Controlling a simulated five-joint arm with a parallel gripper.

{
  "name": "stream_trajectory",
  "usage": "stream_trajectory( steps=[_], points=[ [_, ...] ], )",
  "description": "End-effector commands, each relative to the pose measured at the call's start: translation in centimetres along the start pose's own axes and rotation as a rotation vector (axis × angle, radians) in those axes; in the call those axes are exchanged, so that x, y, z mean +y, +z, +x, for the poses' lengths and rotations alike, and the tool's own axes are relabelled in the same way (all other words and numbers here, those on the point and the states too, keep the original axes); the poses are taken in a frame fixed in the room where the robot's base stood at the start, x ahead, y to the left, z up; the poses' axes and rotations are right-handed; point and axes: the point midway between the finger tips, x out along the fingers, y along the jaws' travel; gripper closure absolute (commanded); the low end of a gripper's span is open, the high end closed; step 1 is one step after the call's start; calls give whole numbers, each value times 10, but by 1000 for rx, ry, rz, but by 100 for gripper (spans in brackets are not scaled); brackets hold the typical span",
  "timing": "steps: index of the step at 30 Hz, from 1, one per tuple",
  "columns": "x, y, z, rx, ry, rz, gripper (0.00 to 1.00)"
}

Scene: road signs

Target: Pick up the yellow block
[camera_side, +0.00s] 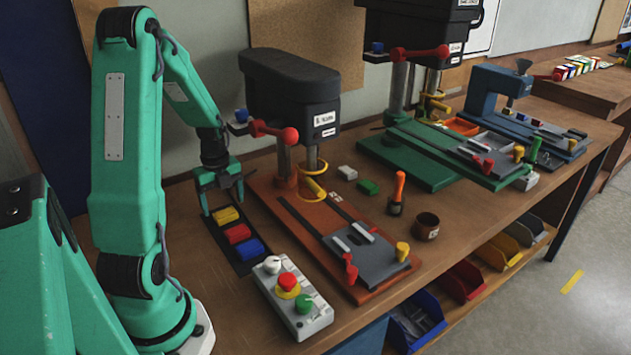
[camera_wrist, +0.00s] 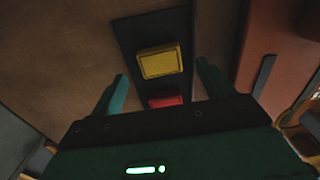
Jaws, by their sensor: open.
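The yellow block (camera_side: 226,215) lies at the back end of a dark mat (camera_side: 243,265) on the wooden bench. My gripper (camera_side: 222,204) hangs pointing down over that end of the mat, its fingers spread on either side of the yellow block. In the wrist view the yellow block (camera_wrist: 160,62) lies ahead of the open fingers of my gripper (camera_wrist: 160,84), roughly centred between them. Nothing is between the fingers' grip. How high the fingertips are above the mat is hard to tell.
A red block (camera_side: 237,233) and a blue block (camera_side: 249,249) lie in line on the same mat. A button box (camera_side: 293,298) stands in front. A drill press on an orange base (camera_side: 300,215) stands close on the right.

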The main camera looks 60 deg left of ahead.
Motion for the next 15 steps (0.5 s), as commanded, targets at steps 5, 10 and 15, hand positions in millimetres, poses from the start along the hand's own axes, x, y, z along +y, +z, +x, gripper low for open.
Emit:
stream_trajectory(
  steps=[5,10,15],
  points=[
    [0,0,21,3,2,0,20],
    [0,0,32,1,1,0,20],
    [0,0,33,0,0,0,20]
  ],
)
